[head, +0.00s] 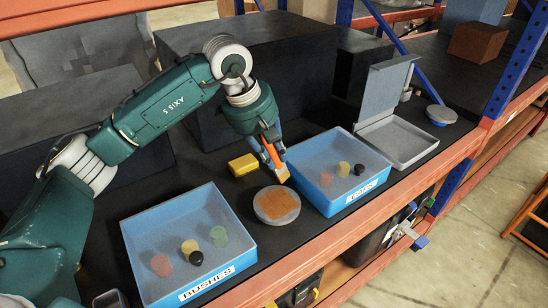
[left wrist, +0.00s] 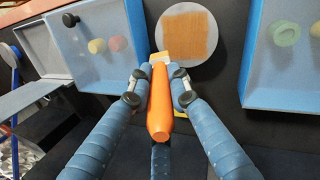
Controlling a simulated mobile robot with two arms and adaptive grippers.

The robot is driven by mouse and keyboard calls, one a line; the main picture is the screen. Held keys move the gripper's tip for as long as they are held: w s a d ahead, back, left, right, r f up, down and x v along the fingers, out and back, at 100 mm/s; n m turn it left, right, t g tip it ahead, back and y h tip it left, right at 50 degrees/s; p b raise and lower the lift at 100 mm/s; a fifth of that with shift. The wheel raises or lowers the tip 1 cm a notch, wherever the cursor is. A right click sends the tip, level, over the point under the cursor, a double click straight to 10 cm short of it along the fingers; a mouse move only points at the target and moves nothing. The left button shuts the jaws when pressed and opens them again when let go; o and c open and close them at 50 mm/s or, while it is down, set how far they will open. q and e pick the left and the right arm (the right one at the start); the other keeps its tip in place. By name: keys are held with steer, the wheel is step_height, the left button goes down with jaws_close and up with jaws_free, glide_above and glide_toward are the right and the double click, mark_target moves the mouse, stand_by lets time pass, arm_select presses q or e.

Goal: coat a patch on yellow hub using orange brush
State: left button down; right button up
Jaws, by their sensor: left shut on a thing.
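My left gripper (head: 268,150) is shut on the orange brush (left wrist: 159,100), gripping its handle. The brush points down, and its pale tip (head: 283,174) is close to the far edge of a round grey disc (head: 262,210). I cannot tell whether the tip touches the disc. An orange-brown square patch (head: 277,205) covers the middle of the disc's top; it looks streaked in the left wrist view (left wrist: 189,36). No yellow shows on this disc, so I cannot tell that it is the yellow hub. A yellow block (head: 243,165) lies behind it. My right gripper is not in view.
A blue tray labelled BUSHES (head: 162,290) stands left of the disc, and another labelled blue tray (head: 335,204) stands right. Both hold small round pieces. A grey open-lidded box (head: 415,146) and a blue-sided disc (head: 441,114) are farther right. Dark boxes (head: 270,70) stand behind.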

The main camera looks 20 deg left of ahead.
arm_select(q)
steer(key=shift+w+a+r, duration=0.1)
steer(key=shift+r, duration=0.45)
steer(key=shift+w+a+r+p, duration=0.1)
steer(key=shift+r+p, duration=0.4)
steer(key=shift+r, duration=0.4)
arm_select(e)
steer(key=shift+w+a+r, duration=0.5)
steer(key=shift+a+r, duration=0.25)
arm_select(q)
steer(key=shift+f, duration=0.1)
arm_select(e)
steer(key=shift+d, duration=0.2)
